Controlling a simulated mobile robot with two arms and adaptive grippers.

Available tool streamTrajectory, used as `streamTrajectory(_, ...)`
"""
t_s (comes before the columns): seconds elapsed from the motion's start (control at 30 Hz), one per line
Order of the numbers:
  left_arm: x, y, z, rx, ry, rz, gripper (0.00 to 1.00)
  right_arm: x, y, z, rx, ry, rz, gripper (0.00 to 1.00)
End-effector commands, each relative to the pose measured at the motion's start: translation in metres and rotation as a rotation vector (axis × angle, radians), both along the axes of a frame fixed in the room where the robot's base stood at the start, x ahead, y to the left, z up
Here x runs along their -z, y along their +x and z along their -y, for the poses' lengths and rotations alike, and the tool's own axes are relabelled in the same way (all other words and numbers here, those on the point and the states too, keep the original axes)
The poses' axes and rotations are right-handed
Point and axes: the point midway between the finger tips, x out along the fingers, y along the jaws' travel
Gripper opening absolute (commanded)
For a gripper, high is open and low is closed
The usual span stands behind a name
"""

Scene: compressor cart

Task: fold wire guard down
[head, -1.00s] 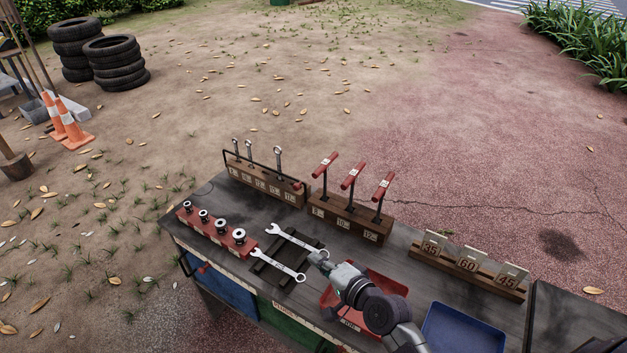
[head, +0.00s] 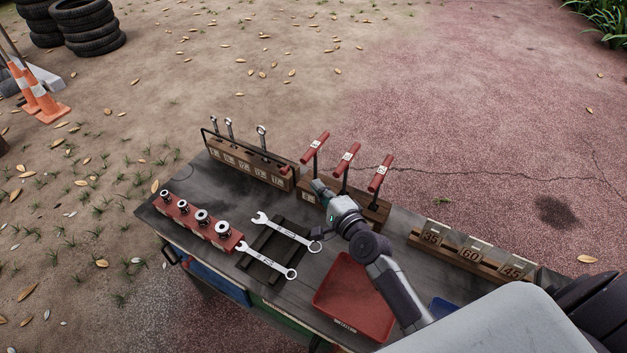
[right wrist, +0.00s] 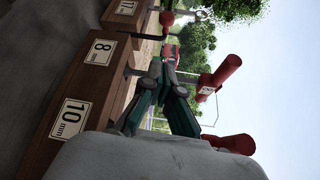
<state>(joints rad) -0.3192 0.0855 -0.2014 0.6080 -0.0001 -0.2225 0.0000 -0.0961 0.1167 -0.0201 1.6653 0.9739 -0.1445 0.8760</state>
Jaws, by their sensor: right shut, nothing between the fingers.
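The wire guard (head: 236,146) is a thin black bar along the wooden wrench rack (head: 225,157) at the back left of the cart top. It stands raised in front of the upright wrenches. Its red knob (head: 284,170) is at the right end and also shows in the right wrist view (right wrist: 167,18). My right gripper (head: 318,186) is shut and empty, just right of the knob and apart from it, close to the T-handle block. In the right wrist view its dark fingers (right wrist: 170,62) point toward the knob. My left gripper is out of view.
Red T-handles (head: 346,158) stand in a wooden block (head: 374,215) beside my right gripper. Two loose wrenches (head: 284,233), a red socket rail (head: 198,222) and a red tray (head: 352,300) lie nearer the front. A card holder (head: 455,255) stands to the right.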

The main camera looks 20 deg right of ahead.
Motion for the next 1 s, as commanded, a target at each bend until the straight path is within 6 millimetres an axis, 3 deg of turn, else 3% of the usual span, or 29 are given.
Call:
streamTrajectory(0.2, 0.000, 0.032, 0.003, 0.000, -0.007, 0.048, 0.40, 0.003, 0.041, -0.006, -0.001, 0.000, 0.001, 0.00)
streamTrajectory(0.43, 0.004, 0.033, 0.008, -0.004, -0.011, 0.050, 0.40, 0.007, 0.074, -0.010, -0.001, 0.000, 0.001, 0.00)
streamTrajectory(0.7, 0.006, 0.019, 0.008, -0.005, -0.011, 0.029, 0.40, 0.008, 0.084, -0.012, -0.001, -0.001, -0.001, 0.00)
streamTrajectory(1.0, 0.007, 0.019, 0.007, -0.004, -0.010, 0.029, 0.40, 0.009, 0.083, -0.012, 0.000, -0.004, 0.002, 0.00)
